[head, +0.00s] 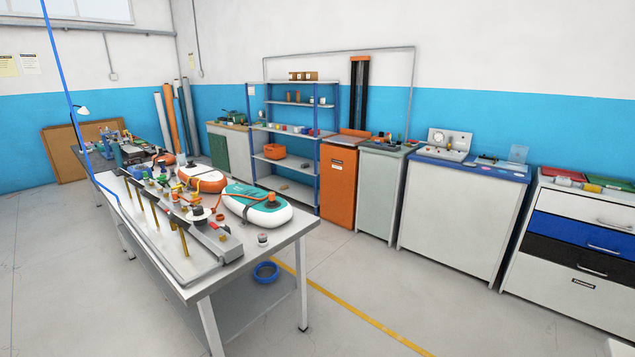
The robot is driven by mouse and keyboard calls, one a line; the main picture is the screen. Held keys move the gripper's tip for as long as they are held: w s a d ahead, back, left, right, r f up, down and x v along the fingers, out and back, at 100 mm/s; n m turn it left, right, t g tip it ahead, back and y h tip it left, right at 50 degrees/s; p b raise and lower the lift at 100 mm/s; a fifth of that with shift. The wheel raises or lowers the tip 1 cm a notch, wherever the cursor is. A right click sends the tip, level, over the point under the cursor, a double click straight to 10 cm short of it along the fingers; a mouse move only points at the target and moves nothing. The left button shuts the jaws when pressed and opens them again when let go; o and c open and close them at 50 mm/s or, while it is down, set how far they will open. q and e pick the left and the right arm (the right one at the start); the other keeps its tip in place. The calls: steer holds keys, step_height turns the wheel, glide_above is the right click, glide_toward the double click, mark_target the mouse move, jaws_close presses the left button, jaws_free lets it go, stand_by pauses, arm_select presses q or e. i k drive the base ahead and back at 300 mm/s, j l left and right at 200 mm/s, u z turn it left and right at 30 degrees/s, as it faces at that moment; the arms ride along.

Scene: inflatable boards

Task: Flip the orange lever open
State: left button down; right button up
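A grey metal workbench (268,238) stands at the left. On it is a long dark rail-like fixture (200,232) with several brass-coloured uprights and small fittings. Small orange parts (214,226) show near the fixture's front end; they are too small to tell which is the lever or how it is set. Behind the fixture lie a teal and white inflatable board (268,212) and an orange and white one (208,181), with an orange hose between them. Neither of my grippers is clearly in view.
A blue ring (265,272) lies low beside the bench. Cabinets, an orange cabinet (336,180) and a shelf (291,133) line the back wall. The floor right of the bench is clear, with a yellow line (345,314).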

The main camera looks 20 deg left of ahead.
mark_target(197, 200)
steer(key=i+j+u, duration=0.5)
steer(key=j, duration=0.25)
steer(key=i+j+u, duration=0.5)
steer(key=j, duration=0.15)
steer(key=i+j+u, duration=0.45)
steer(key=k+j+z, duration=0.15)
steer(key=j, duration=0.5)
steer(key=j+z, duration=0.25)
steer(key=j, duration=0.8)
steer(key=i+j+z, duration=0.1)
steer(key=j, duration=0.25)
steer(key=i+j+z, duration=0.1)
steer(key=j, duration=0.3)
steer(key=i+j+z, duration=0.1)
steer(key=i+j, duration=0.15)
steer(key=j, duration=0.15)
steer(key=i+j+z, duration=0.1)
steer(key=j, duration=0.3)
